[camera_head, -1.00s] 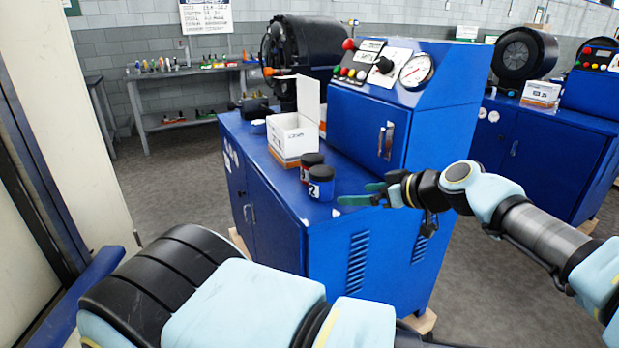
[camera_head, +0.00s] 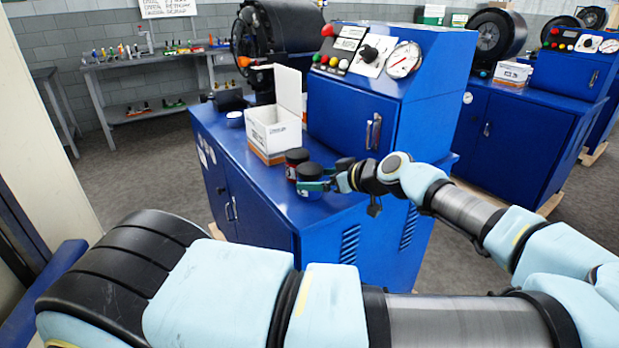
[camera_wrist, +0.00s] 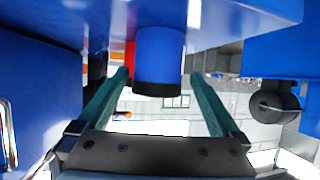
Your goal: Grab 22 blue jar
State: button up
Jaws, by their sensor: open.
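The blue jar (camera_head: 309,190) with a black lid stands near the front edge of the blue cabinet top. In the head view a green finger crosses in front of it and hides its label. My gripper (camera_head: 320,177) is open, level with the jar, with one finger on each side of it. In the wrist view, which looks upside down, the blue jar (camera_wrist: 159,52) sits between the two green fingertips of my gripper (camera_wrist: 160,74), with a gap visible on both sides. I cannot tell whether either finger touches it.
A red jar (camera_head: 292,170) with a black lid stands close behind the blue one; a strip of it (camera_wrist: 130,55) shows in the wrist view. A white open box (camera_head: 268,134) stands farther back. The blue control housing (camera_head: 350,122) rises to the right of the jars.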

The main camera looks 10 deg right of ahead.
jog(key=shift+p+x, duration=0.75)
jog(key=shift+x, duration=1.15)
jog(key=shift+w+d, duration=0.15)
grip_shut()
jog(key=shift+r, duration=0.1)
